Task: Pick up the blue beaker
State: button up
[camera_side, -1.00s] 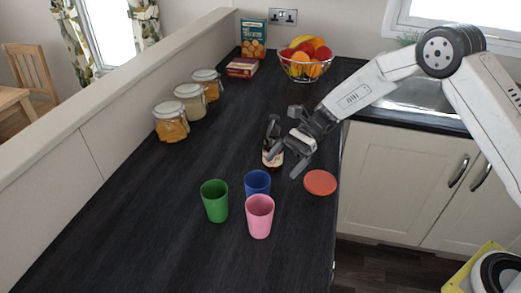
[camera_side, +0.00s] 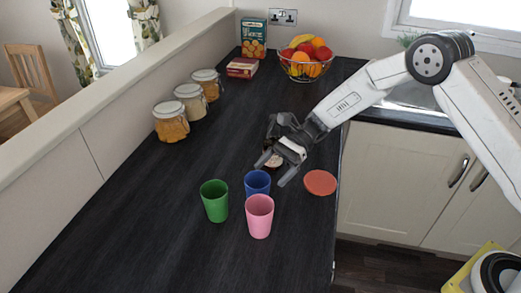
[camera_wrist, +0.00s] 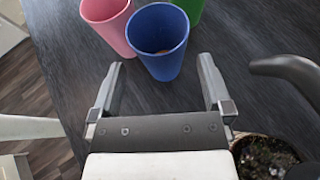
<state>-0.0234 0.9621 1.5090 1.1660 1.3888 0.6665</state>
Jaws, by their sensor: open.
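The blue beaker (camera_side: 256,188) stands upright on the dark worktop, behind the pink beaker (camera_side: 259,222) and to the right of the green beaker (camera_side: 214,204). My gripper (camera_side: 270,175) is open and empty, just behind and to the right of the blue beaker's rim. In the wrist view the blue beaker (camera_wrist: 157,42) shows its open top and is empty. It lies ahead of and between the spread fingertips of my gripper (camera_wrist: 160,63). The pink beaker (camera_wrist: 108,22) is close at its left and the green beaker (camera_wrist: 190,8) is behind it, partly cut off.
A flat red disc (camera_side: 320,182) lies at the worktop's right edge. Several jars (camera_side: 171,122), boxes (camera_side: 242,68) and a fruit bowl (camera_side: 306,74) stand further back.

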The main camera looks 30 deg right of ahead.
aim_at(267, 176)
jog(key=shift+x, duration=2.35)
jog(key=shift+r, duration=0.1)
jog(key=c, duration=1)
jog(key=shift+o, duration=0.2)
jog(key=shift+r, duration=0.15)
notch_tip(267, 176, up, 18)
